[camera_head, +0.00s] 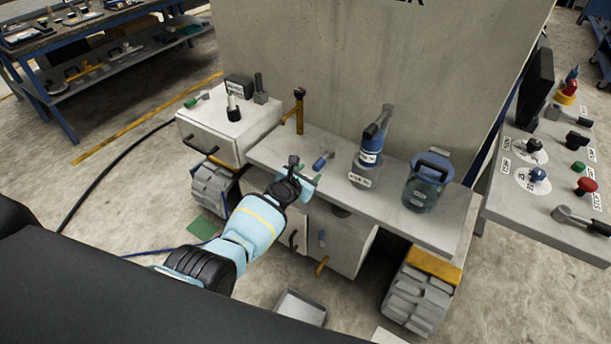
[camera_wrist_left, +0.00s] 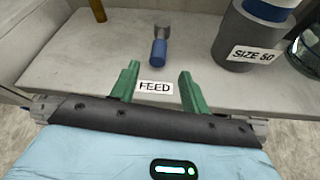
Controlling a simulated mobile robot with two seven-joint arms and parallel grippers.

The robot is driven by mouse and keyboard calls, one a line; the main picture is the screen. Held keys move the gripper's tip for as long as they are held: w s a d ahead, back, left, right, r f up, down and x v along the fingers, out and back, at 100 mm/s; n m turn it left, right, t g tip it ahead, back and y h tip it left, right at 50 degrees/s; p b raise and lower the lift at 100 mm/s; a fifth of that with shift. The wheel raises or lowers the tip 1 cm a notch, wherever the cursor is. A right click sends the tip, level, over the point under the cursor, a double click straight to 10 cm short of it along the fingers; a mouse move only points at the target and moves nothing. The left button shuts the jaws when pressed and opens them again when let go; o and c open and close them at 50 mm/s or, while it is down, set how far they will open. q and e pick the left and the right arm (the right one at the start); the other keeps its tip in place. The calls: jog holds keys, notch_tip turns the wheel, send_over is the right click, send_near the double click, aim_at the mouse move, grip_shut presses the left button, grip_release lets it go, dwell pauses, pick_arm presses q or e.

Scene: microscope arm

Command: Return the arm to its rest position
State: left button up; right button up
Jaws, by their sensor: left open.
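My left gripper (camera_head: 306,171) reaches over the front of the grey bench ledge (camera_head: 420,228) in the head view. It is open and empty; its green fingers also show in the left wrist view (camera_wrist_left: 160,85), spread apart. A short blue-handled lever (camera_head: 322,161) lies just beyond the fingertips and shows ahead of them in the left wrist view (camera_wrist_left: 159,50), apart from both fingers. A "FEED" label (camera_wrist_left: 155,87) is seen between the fingers. A grey and blue device with a tilted top arm (camera_head: 376,130) stands to the right. My right gripper is not in view.
A blue-green jar (camera_head: 427,182) stands on the ledge at the right. A grey control panel (camera_head: 545,180) is at the far right, and a tall grey wall stands behind.

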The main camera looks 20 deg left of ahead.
pick_arm(q)
jog(key=shift+s+f, duration=0.1)
jog(key=shift+f, duration=0.05)
dwell(0.3)
jog(key=s+a+f+m+g, duration=0.1)
jog(key=s+f+m, duration=0.6)
jog(key=s, duration=0.4)
jog(key=s+a+f+m+g, duration=0.1)
jog(key=s+f+m, duration=0.3)
jog(key=s+m, duration=0.7)
jog(key=s+r+m+g, duration=0.1)
jog(key=s+r+m, duration=0.1)
jog(key=s+m, duration=0.5)
jog(key=s+r+m+g, duration=0.1)
jog(key=s+m, duration=0.7)
jog(key=s, duration=0.9)
jog(key=shift+d+r+m, duration=0.3)
jog(key=shift+r, duration=0.2)
jog(key=shift+s, duration=0.1)
